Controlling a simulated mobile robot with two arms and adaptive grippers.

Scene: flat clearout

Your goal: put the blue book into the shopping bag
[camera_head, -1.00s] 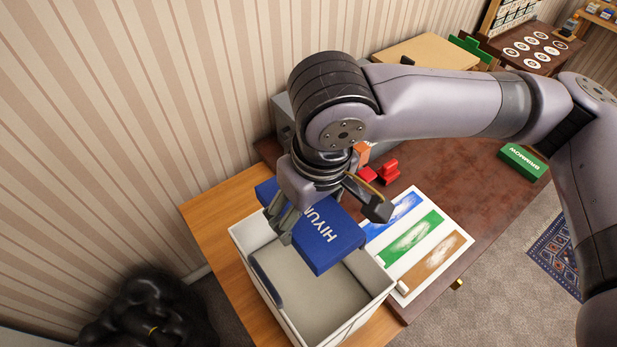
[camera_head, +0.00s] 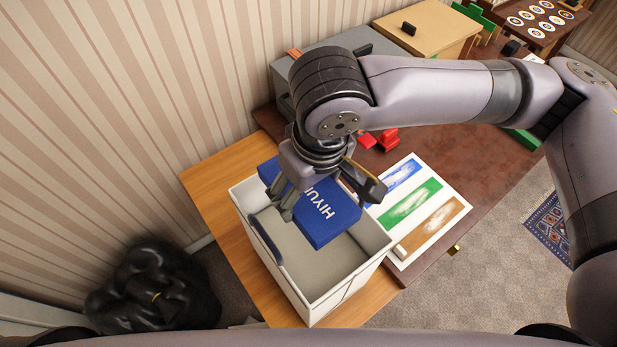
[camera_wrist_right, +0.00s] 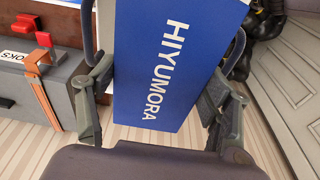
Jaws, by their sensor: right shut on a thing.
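The blue book (camera_head: 325,222), lettered HIYUMORA in the right wrist view (camera_wrist_right: 165,65), is held tilted above the shopping bag. The shopping bag (camera_head: 342,290) is a white open-topped box shape with a dark handle, standing on the wooden surface. My right gripper (camera_head: 328,198) is shut on the book; in the right wrist view its fingers (camera_wrist_right: 160,85) lie along both sides of the cover. The book hides part of the bag's far rim, and I cannot tell its exact height above the rim. The visible bag floor is bare. My left gripper is out of view.
A print sheet with blue, green and brown panels (camera_head: 420,210) lies right of the bag. Red objects (camera_head: 385,138) and a grey box (camera_head: 335,62) stand behind my arm. A black bag (camera_head: 155,290) is on the floor at left; the striped wall is close behind.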

